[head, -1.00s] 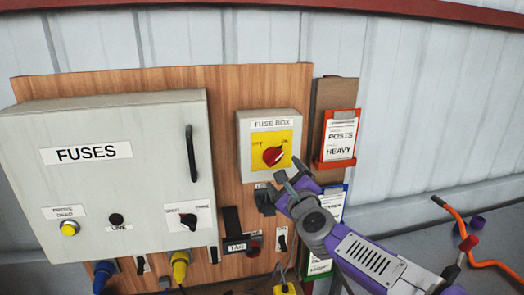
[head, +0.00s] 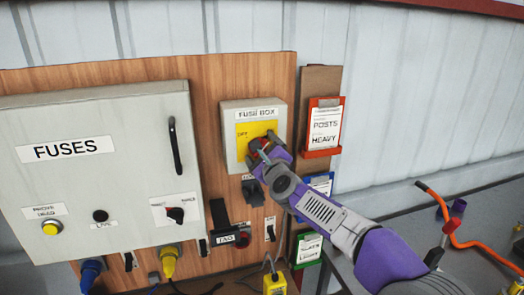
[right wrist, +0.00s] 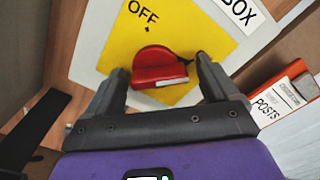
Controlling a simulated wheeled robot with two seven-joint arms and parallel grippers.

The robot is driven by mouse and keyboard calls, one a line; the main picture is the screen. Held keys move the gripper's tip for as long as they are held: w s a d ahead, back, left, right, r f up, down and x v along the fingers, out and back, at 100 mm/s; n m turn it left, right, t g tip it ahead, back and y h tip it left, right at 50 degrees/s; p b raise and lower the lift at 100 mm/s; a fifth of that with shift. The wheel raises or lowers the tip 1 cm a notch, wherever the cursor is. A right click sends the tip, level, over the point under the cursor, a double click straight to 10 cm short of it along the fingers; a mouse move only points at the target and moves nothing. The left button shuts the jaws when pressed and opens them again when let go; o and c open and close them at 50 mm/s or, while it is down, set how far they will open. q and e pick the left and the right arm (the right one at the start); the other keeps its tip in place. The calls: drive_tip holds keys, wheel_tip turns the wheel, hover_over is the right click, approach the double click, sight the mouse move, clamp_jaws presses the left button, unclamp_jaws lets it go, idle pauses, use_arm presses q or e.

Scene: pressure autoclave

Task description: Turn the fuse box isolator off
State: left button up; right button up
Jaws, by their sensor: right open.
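The fuse box isolator (head: 238,165) is a pale grey box on the wooden board, with a yellow plate (head: 245,132) and a red rotary knob. My right gripper (head: 259,152) is at its front, largely covering the knob in the head view. In the right wrist view the red knob (right wrist: 160,69) lies between the open fingers of the gripper (right wrist: 160,74), with a gap visible on each side. The word OFF (right wrist: 143,12) shows above and left of the knob; the ON mark is not visible. My left gripper is not in view.
The large grey FUSES cabinet (head: 95,180) with a black handle stands left of the isolator. Card holders, one red (head: 325,127), hang to the right. A black tag holder (head: 222,225) and small switches sit below. An orange bent bar (head: 458,228) is at the far right.

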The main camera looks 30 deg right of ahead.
drive_tip(key=shift+c, duration=0.3)
drive_tip(key=c, duration=1)
drive_tip(key=shift+o, duration=0.2)
drive_tip(key=shift+n, duration=0.3)
drive_tip(key=n, duration=0.3)
drive_tip(key=shift+r+n+p, duration=0.15)
drive_tip(key=shift+n+p, duration=0.15)
drive_tip(key=shift+p, duration=0.05)
drive_tip(key=n+p, duration=0.1)
drive_tip(key=n, duration=0.3)
drive_tip(key=shift+a+r+n, duration=0.1)
drive_tip(key=shift+n, duration=0.2)
drive_tip(key=n+p, duration=0.1)
drive_tip(key=n, duration=0.4)
drive_tip(key=shift+a+p, duration=0.1)
drive_tip(key=shift+p, duration=0.25)
drive_tip(key=shift+a+n+p, duration=0.1)
drive_tip(key=shift+n+p, duration=0.5)
drive_tip(key=shift+n, duration=1.5)
